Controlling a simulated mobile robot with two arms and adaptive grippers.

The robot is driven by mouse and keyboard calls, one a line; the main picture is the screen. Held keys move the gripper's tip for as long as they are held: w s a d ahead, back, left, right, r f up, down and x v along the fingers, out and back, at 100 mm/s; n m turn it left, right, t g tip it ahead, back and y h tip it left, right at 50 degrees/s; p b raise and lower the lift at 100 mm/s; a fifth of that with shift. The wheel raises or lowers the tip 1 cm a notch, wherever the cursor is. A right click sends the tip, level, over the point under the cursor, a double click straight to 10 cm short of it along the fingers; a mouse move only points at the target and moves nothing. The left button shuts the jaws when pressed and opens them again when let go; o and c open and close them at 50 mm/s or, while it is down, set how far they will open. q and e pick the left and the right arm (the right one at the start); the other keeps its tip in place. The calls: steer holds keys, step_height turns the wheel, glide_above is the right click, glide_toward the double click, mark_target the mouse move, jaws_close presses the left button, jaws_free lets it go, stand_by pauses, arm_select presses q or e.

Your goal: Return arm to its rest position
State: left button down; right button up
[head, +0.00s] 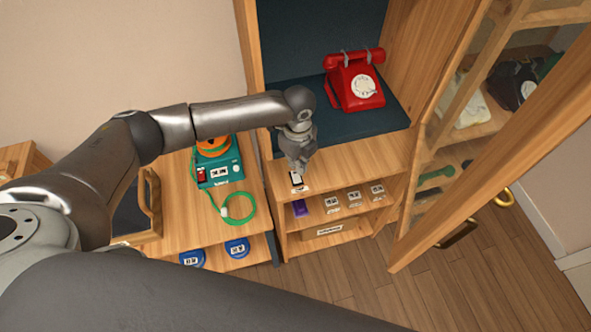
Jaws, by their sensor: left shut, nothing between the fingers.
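My left gripper (299,162) is shut and empty. It points down over the wooden ledge in front of the phone alcove, just above a small black-and-white item (296,180) on that ledge. I cannot tell whether it touches the item. My left arm (185,122) comes in from the left, bends at the elbow and reaches across to the cabinet. My right gripper is not in view. A red dial phone (354,82) with its handset on top stands on the dark shelf, to the right of and behind the gripper.
A teal device (219,172) with an orange top and a green cable (238,211) sits on the left cabinet. A glass-fronted door (470,150) stands open at right. Lower shelves hold a purple item (300,207), several small white labelled items and blue round items (237,248).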

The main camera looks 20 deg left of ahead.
arm_select(q)
steer(key=shift+r, duration=0.4)
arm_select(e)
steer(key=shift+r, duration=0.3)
arm_select(q)
steer(key=shift+f, duration=0.1)
